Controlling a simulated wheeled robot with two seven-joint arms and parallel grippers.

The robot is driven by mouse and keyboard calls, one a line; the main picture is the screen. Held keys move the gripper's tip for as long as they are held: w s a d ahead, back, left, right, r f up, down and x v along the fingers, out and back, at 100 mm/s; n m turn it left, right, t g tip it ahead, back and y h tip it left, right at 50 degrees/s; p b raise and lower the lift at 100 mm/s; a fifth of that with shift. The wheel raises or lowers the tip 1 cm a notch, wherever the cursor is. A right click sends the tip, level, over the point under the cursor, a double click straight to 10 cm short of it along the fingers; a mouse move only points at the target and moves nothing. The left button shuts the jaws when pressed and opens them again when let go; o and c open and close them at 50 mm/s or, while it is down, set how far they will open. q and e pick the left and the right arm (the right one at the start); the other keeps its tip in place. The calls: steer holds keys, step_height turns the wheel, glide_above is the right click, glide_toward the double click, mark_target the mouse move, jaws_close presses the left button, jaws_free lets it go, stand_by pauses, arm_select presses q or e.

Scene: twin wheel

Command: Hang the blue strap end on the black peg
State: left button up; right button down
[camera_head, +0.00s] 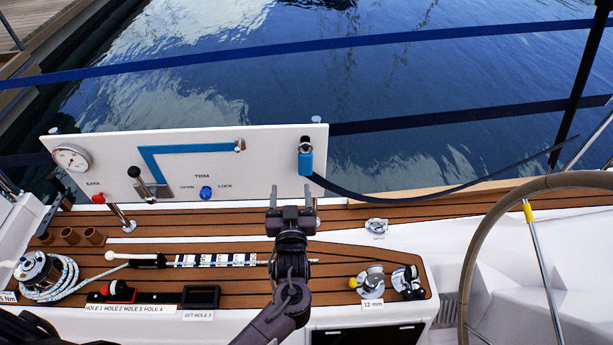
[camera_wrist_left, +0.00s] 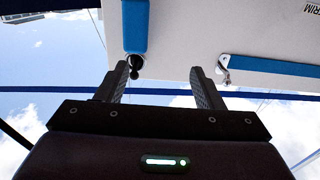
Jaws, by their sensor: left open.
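The blue strap end (camera_head: 305,163) is at the right end of the white panel, with a dark strap running from it to the right. The black peg (camera_head: 305,145) shows at its upper end. In the left wrist view, the blue strap end (camera_wrist_left: 135,25) meets the black peg (camera_wrist_left: 136,63); I cannot tell whether it is looped over it. My right gripper is out of view.
The white panel (camera_head: 230,195) carries a gauge (camera_head: 71,158), a lever (camera_head: 142,182), a blue knob (camera_head: 205,192) and a bent blue band (camera_head: 190,149). A wooden deck (camera_head: 230,220) holds a winch (camera_head: 36,269) and several fittings. A steering wheel (camera_head: 474,240) stands right.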

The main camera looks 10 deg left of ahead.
arm_select(q)
steer(key=s+a+p, duration=0.2)
steer(key=s+a, duration=0.3)
steer(key=a, duration=0.7)
steer(key=s+f+m+g+h, duration=0.15)
steer(key=s+f+g, duration=0.35)
steer(key=f, duration=1)
steer(key=s+f+m+g+h, duration=0.1)
steer(key=s+f+m+g, duration=0.15)
steer(key=s+f, duration=0.8)
steer(key=s+d+f+g+h, duration=0.1)
steer(key=s+f+g, duration=0.3)
steer(key=s+f, duration=0.5)
steer(key=s+d+f+m+g+h+b, duration=0.1)
steer(key=s+d+f+g, duration=0.1)
steer(key=s+f+g, duration=0.3)
steer(key=s+f, duration=0.4)
steer(key=s, duration=0.5)
steer(key=shift+s+d+f, duration=0.15)
steer(key=shift+d+f, duration=0.1)
